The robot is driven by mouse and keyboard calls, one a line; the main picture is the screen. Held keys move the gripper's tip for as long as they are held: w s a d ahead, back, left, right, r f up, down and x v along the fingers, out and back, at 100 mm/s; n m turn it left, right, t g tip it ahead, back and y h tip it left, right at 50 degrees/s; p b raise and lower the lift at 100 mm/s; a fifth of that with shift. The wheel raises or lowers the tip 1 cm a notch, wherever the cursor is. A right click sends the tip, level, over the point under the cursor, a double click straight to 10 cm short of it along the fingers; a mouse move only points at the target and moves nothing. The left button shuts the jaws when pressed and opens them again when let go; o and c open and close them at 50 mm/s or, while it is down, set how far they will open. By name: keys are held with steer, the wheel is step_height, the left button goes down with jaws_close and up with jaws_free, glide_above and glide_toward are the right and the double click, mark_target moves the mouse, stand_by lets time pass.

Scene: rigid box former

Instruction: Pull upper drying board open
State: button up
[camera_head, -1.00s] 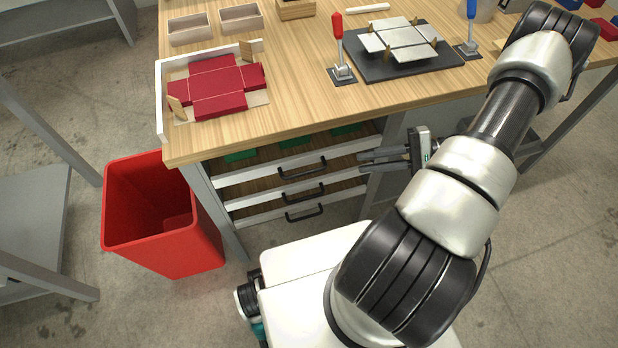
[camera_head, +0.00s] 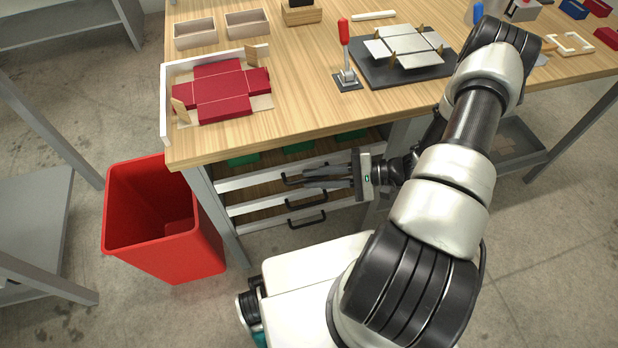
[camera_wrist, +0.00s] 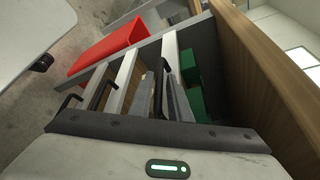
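The upper drying board (camera_head: 238,181) is the topmost of three boards with white fronts and black handles under the workbench. It looks pushed in, level with the boards below. My gripper (camera_head: 306,176) is in front of the upper board's front, pointing left. Its fingers are slightly apart and cover part of the upper handle (camera_head: 287,180), whose left end shows. I cannot tell whether they touch it.
The middle board (camera_head: 245,207) and lower board (camera_head: 250,226) sit below. Green boxes (camera_head: 298,147) lie on the upper board. A red bin (camera_head: 165,235) stands left of the bench. The wooden bench top (camera_head: 300,105) overhangs the boards. Free floor lies in front of them.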

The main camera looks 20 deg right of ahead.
steer(key=shift+x, duration=0.95)
steer(key=shift+c, duration=0.3)
jaws_close()
steer(key=s, duration=2.8)
steer(key=shift+s, duration=0.25)
